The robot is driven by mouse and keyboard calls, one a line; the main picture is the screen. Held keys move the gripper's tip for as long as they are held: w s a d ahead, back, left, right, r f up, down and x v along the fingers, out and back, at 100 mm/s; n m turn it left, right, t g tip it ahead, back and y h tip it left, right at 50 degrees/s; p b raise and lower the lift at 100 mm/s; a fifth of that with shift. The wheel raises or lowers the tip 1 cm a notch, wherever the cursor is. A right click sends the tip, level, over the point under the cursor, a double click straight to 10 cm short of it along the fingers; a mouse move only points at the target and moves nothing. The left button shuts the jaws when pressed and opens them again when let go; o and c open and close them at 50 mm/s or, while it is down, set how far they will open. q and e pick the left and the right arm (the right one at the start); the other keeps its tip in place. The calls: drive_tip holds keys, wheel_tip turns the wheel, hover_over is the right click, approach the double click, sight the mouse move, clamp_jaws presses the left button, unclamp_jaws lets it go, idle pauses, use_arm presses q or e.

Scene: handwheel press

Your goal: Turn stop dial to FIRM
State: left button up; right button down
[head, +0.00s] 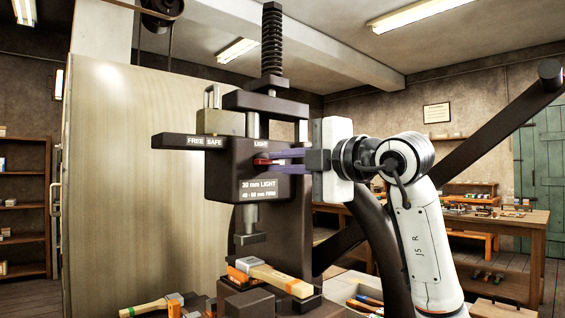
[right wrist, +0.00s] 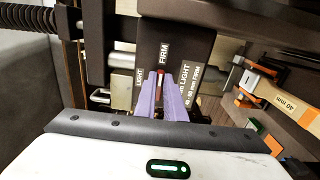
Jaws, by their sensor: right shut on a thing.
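The stop dial (head: 261,162) is a small red piece on the front of the dark press head (head: 222,183). My right gripper (head: 268,158) comes from the right with its lavender fingers shut on it. In the right wrist view the red dial (right wrist: 161,76) shows between the fingertips, which hide most of it. The word FIRM (right wrist: 164,54) stands straight beyond the tips, and LIGHT (right wrist: 139,78) is to their left. The visible red part appears to line up with FIRM; its exact pointing is hard to tell. My left gripper is not in view.
A plate (head: 262,188) under the dial reads 30 mm LIGHT and a FIRM line. A bar (head: 180,141) marked FREE and SAFE juts left. Below the ram (head: 251,238) lies a wooden piece with orange bands (head: 273,275). A workbench (head: 520,217) stands at the right.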

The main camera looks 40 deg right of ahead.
idle(0.5)
drive_tip(key=c, duration=1.8)
unclamp_jaws()
drive_tip(key=shift+c, duration=0.2)
drive_tip(key=shift+s, duration=0.1)
drive_tip(key=s, duration=1)
drive_tip(key=shift+d+b, duration=0.35)
drive_tip(key=shift+d, duration=0.05)
